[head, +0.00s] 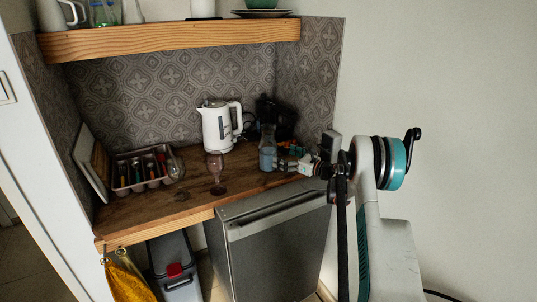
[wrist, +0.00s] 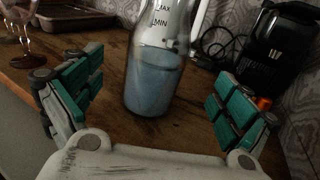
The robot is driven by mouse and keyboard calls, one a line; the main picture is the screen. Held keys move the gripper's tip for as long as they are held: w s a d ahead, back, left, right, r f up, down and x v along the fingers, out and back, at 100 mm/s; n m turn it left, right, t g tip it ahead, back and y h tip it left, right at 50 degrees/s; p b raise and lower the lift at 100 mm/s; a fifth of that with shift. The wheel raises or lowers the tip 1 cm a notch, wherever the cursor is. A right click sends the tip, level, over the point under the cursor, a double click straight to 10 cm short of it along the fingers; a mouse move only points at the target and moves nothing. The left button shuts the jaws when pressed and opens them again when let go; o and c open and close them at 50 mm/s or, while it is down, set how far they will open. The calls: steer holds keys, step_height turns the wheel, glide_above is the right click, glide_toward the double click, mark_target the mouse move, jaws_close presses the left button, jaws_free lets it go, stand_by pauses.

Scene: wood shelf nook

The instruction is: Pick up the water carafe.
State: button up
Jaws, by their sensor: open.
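The water carafe (wrist: 152,84) is a clear glass bottle with bluish water in its lower part. It stands upright on the wooden counter, and its top is cut off in the wrist view. In the head view the carafe (head: 267,157) stands right of the kettle, just left of my gripper (head: 287,163). In the wrist view my gripper (wrist: 158,102) is open, with one teal-padded finger on each side of the carafe and visible gaps. The carafe looks slightly beyond the fingertips; exact depth is hard to tell.
A white kettle (head: 217,130) stands behind left, and a dark appliance (wrist: 280,45) with a cord behind right. A wine glass (head: 215,168) stands to the left, near a cutlery tray (head: 123,172). A wooden shelf (head: 170,39) hangs above the counter (head: 140,210).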

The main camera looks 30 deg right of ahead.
mark_target(268, 149)
steer(key=x, duration=0.3)
steer(key=shift+b+x, duration=1.3)
steer(key=shift+x, duration=1.45)
steer(key=shift+s+a+r, duration=0.1)
steer(key=shift+s+r, duration=0.05)
steer(key=shift+r, duration=0.05)
steer(key=c, duration=1.7)
steer(key=shift+r, duration=0.15)
